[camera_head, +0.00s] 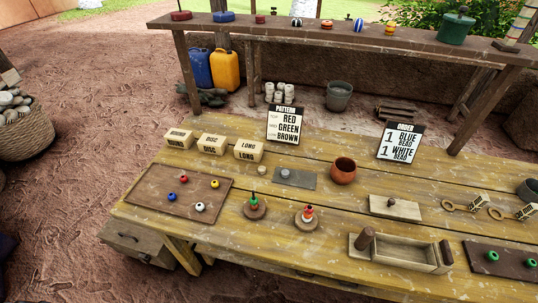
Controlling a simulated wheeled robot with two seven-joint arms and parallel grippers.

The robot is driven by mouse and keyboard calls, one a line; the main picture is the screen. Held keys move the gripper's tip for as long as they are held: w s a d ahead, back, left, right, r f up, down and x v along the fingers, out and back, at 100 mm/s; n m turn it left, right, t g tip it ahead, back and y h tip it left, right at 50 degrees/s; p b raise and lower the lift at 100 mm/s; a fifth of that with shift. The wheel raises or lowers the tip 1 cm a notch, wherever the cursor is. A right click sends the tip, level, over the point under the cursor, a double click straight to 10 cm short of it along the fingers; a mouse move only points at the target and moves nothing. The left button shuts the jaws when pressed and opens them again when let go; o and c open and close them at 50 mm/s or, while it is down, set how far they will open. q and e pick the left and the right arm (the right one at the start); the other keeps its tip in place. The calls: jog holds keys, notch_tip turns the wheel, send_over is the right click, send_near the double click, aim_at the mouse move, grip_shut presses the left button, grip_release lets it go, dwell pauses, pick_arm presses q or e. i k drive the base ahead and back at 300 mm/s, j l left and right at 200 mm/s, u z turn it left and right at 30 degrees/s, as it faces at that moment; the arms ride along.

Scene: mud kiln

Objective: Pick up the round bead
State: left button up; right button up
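Several small beads lie on a brown board (150,188) at the left of the wooden table: a red bead (183,179), a yellow bead (215,184), a blue bead (171,196) and a white bead (200,207). They look roundish, but they are too small to tell their exact shapes. Two green beads (492,256) (531,263) lie on a dark board (480,248) at the lower right. Neither of my grippers is in view.
Labelled blocks, including DISC (212,145) and LONG (248,150), stand behind the left board. Two pegs with stacked beads (254,207) (307,216), a clay pot (343,170), an order sign (400,142) and a wooden tray (402,259) occupy the table. A raised shelf (350,32) crosses behind.

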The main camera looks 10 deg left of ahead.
aim_at(183, 178)
jog(key=u, duration=1.2)
